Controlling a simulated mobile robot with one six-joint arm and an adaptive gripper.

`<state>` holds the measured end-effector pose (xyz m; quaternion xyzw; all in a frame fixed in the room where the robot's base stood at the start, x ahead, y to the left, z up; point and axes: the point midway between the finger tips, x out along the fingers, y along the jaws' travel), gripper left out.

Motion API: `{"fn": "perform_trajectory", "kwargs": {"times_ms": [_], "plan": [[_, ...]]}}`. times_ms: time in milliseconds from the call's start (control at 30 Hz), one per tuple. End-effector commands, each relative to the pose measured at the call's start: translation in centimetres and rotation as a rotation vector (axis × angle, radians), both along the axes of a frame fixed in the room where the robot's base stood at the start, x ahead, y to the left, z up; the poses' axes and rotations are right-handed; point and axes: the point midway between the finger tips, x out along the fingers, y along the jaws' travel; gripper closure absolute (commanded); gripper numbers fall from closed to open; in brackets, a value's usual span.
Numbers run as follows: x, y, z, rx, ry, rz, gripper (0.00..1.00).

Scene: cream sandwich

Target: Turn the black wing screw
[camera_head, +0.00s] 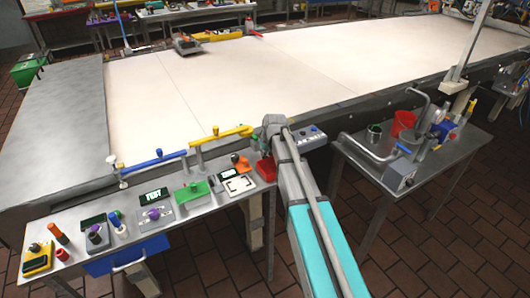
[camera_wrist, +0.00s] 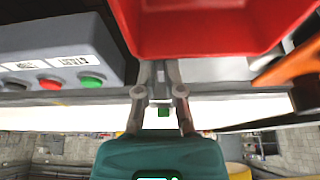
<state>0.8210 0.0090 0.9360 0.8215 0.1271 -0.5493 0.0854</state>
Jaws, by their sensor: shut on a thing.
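My gripper (camera_wrist: 160,68) shows in the wrist view with its two grey fingers brought together at the conveyor's side edge, just below the red bin. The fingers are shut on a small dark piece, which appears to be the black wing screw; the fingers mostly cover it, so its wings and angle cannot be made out. In the camera_head view my arm reaches up to the conveyor's near edge, and its end hides the fingertips and the screw.
The red bin (camera_wrist: 210,25) is close beside my fingers. A grey button box (camera_head: 307,138) is right of my arm; its red and green buttons show in the wrist view (camera_wrist: 60,62). A yellow handle (camera_head: 225,135) lies left. The pale conveyor belt (camera_head: 230,85) is largely clear.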

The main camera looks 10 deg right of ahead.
Motion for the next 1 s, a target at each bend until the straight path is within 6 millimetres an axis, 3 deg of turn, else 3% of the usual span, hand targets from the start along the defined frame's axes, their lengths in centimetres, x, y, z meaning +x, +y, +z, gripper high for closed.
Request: {"fn": "perform_trajectory", "kwargs": {"times_ms": [267,300,500,1000], "plan": [[0.22,0.03,0.06,0.003,-0.004,-0.003,1.00],[0.22,0.03,0.06,0.003,-0.004,-0.003,0.87],[0.15,0.03,0.04,0.002,-0.003,-0.002,0.54],[0.07,-0.01,0.01,0.002,0.000,0.014,0.54]]}}
